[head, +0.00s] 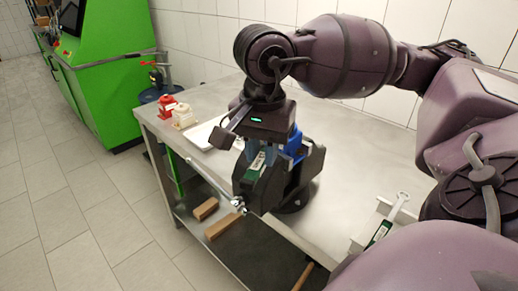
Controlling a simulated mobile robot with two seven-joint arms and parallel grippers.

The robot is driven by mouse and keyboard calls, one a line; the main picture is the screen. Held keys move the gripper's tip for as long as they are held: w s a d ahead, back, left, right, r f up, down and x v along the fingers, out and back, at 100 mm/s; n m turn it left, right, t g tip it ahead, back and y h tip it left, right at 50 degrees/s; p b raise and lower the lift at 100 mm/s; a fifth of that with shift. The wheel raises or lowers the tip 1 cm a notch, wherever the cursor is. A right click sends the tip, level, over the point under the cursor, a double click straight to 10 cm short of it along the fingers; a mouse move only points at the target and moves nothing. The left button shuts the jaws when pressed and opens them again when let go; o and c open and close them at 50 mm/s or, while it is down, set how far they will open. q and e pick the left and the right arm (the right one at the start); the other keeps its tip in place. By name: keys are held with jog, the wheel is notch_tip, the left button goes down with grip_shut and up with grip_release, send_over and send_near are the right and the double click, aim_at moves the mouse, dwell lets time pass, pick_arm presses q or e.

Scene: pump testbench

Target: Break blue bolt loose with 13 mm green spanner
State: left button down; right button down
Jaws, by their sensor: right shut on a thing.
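My right gripper (258,152) reaches down from above, over the front of the black pump (303,172). It is shut on a piece with a green and white label, which looks like the green spanner (256,168). The spanner's far end and jaw are hidden by the gripper and pump, so I cannot tell whether it touches a bolt. A blue part (296,142) shows at the pump's back right. I cannot make out the blue bolt. My left gripper is not in view.
The pump stands on a metal table (345,150). Red (166,108) and cream (183,117) items stand at the left end. A holder (365,232) with another green-labelled tool is at right. Brown blocks (222,224) lie on the lower shelf.

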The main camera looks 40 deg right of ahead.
jog(key=shift+s+d+n, duration=0.3)
jog(key=shift+s+n, duration=0.1)
jog(key=shift+s, duration=0.05)
jog(key=shift+s+d+n, duration=0.4)
jog(key=shift+s+n, duration=0.15)
jog(key=shift+n, duration=0.05)
jog(key=shift+r, duration=0.2)
dwell(0.3)
